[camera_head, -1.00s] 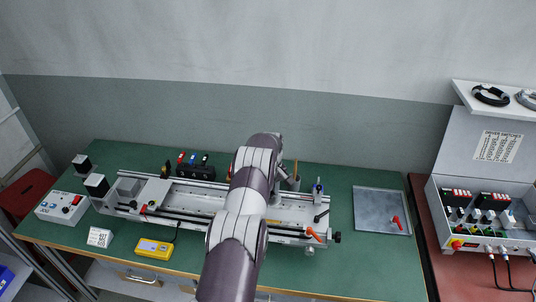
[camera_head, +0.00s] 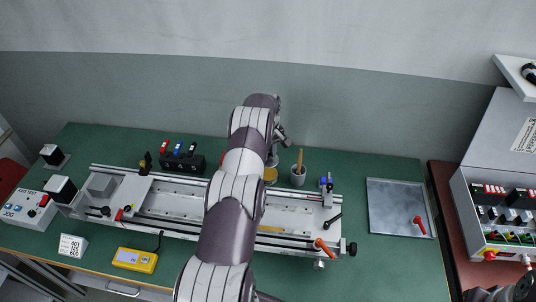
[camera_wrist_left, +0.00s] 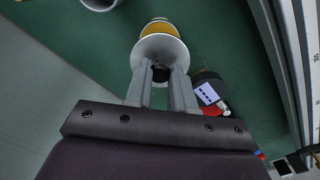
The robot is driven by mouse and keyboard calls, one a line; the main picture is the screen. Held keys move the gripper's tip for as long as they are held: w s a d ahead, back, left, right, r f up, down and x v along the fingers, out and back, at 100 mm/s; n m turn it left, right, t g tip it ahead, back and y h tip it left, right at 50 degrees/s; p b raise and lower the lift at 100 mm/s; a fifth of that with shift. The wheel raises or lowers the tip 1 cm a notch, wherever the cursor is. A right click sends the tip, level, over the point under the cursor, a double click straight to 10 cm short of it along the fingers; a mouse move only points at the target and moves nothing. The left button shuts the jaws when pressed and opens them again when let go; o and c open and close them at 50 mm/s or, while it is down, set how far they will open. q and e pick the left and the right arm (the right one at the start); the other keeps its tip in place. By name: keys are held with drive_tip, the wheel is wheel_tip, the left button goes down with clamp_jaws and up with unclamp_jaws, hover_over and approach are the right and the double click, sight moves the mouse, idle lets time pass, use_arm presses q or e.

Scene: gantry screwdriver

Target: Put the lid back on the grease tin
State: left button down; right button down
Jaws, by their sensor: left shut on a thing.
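In the left wrist view my left gripper (camera_wrist_left: 160,88) is shut on the dark knob of a pale round lid (camera_wrist_left: 160,47). The open grease tin (camera_wrist_left: 158,29), with amber grease inside, shows just beyond the lid, which covers part of it in this view. I cannot tell the height of the lid above the tin. In the head view the tin (camera_head: 270,175) stands on the green bench behind the gantry rail. My left gripper (camera_head: 278,146) is just behind and above it, partly hidden by my own arm.
A grey cup (camera_head: 298,176) with a wooden handle stands right of the tin. A black holder (camera_head: 183,163) with coloured handles is to the left. The gantry (camera_head: 180,205) runs along the front. A metal tray (camera_head: 398,207) lies at right.

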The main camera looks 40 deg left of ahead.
sight(269, 160)
use_arm(q)
drive_tip(key=shift+f, duration=0.45)
wheel_tip(269, 160, down, 6)
drive_tip(key=b, duration=0.5)
drive_tip(key=shift+w+r+b, duration=0.1)
drive_tip(key=shift+r+b, duration=0.15)
drive_tip(key=shift+b, duration=0.15)
drive_tip(key=shift+a+f+b, duration=0.1)
drive_tip(key=shift+f+b, duration=0.2)
drive_tip(key=shift+f, duration=0.1)
drive_tip(key=shift+r, duration=0.15)
drive_tip(key=shift+b, duration=0.3)
drive_tip(key=shift+f, duration=0.2)
idle(0.6)
